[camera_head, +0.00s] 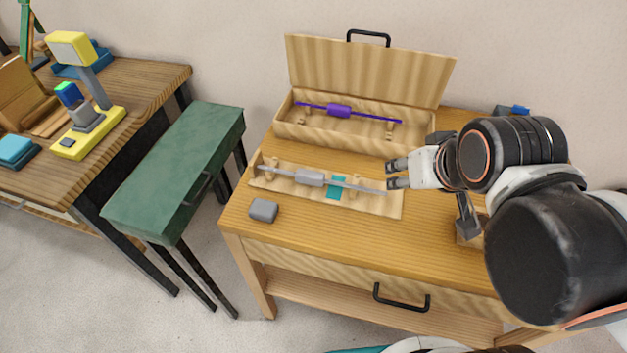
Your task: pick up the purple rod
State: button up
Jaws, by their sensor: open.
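The purple rod (339,111) lies across two supports inside an open wooden case at the back of the wooden table. It has a thicker purple block at its middle. My gripper (392,175) is open, with its fingers pointing left. It is in front of and to the right of the purple rod, apart from it. Its fingertips are close to the right end of a grey rod (310,177). I cannot tell whether they touch that rod. No part of the purple rod seems hidden by my arm.
The wooden case (300,132) has its lid (370,70) raised behind it. The grey rod lies on a wooden tray (395,207) with a teal patch (336,188). A grey block (263,210) sits at the table's front left. A green bench (180,165) stands left.

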aim_at(332, 108)
jog(key=k+j+z, duration=0.1)
jog(key=j, duration=0.25)
jog(key=k+j+z, duration=0.15)
jog(key=j, duration=0.15)
jog(key=j+z, duration=0.1)
jog(key=j, duration=0.25)
jog(key=k+j+z, duration=0.1)
jog(key=j+z, duration=0.4)
jog(key=j, duration=0.2)
jog(key=i+j+z, duration=0.2)
jog(key=i, duration=0.4)
jog(key=l, duration=0.1)
